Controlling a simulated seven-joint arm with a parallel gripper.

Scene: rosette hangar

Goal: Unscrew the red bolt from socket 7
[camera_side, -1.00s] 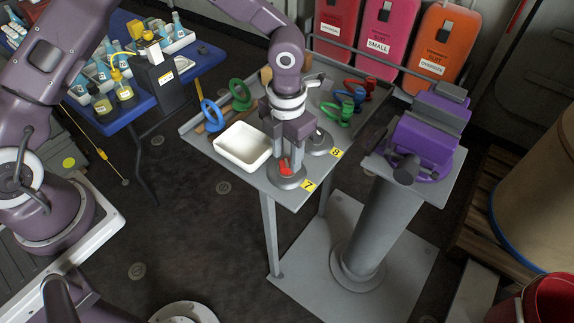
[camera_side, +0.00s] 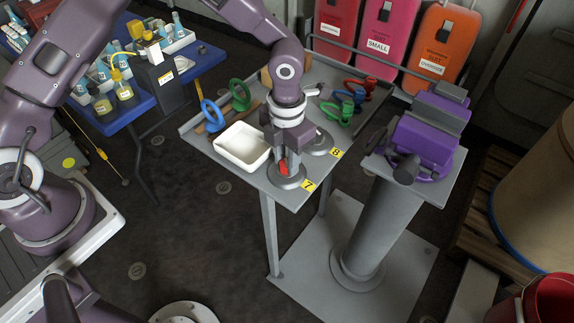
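The red bolt (camera_side: 283,169) stands in socket 7, a round grey base (camera_side: 287,181) at the front corner of the grey table, beside the yellow label 7 (camera_side: 308,186). My gripper (camera_side: 287,165) points straight down over this socket, with its fingers around or beside the bolt. Part of the bolt is hidden by the fingers. I cannot tell whether the fingers touch it. Socket 8 (camera_side: 319,147), with its yellow label 8 (camera_side: 336,153), is just behind to the right, partly hidden by my gripper.
A white tray (camera_side: 226,138) lies left of my gripper. Blue (camera_side: 210,113) and green (camera_side: 240,95) rings stand behind it. Green and red ring-handled items (camera_side: 345,105) lie at the table's back right. A purple vise (camera_side: 425,137) stands on a pedestal to the right.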

